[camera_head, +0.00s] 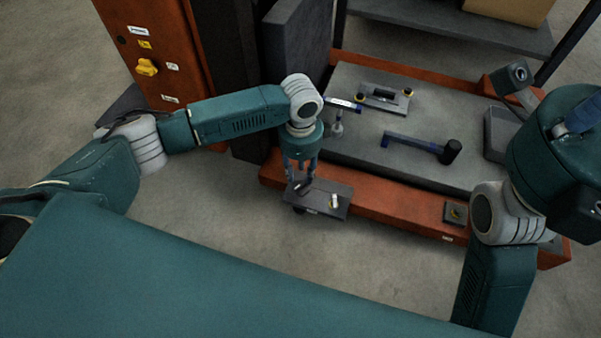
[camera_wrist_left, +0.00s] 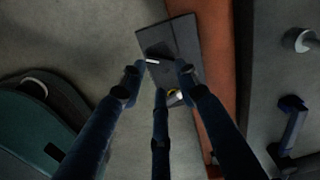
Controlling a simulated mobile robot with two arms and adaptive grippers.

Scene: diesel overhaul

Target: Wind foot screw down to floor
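A dark foot plate (camera_head: 322,197) sticks out from the front of the orange base frame, low over the floor. It also shows in the left wrist view (camera_wrist_left: 182,42). A small part with a yellow ring and pale top (camera_head: 334,201) stands on it, and its ring shows in the wrist view (camera_wrist_left: 174,96). A dark, pale-ended piece (camera_wrist_left: 158,56), perhaps the foot screw's head, lies near my fingertips. My left gripper (camera_head: 302,181) points down over the plate's left part, its fingers apart. Contact with the screw cannot be told. My right gripper's fingers (camera_head: 582,114) show only partly at the right edge.
An orange cabinet (camera_head: 155,55) stands at the left. The floor in front is clear.

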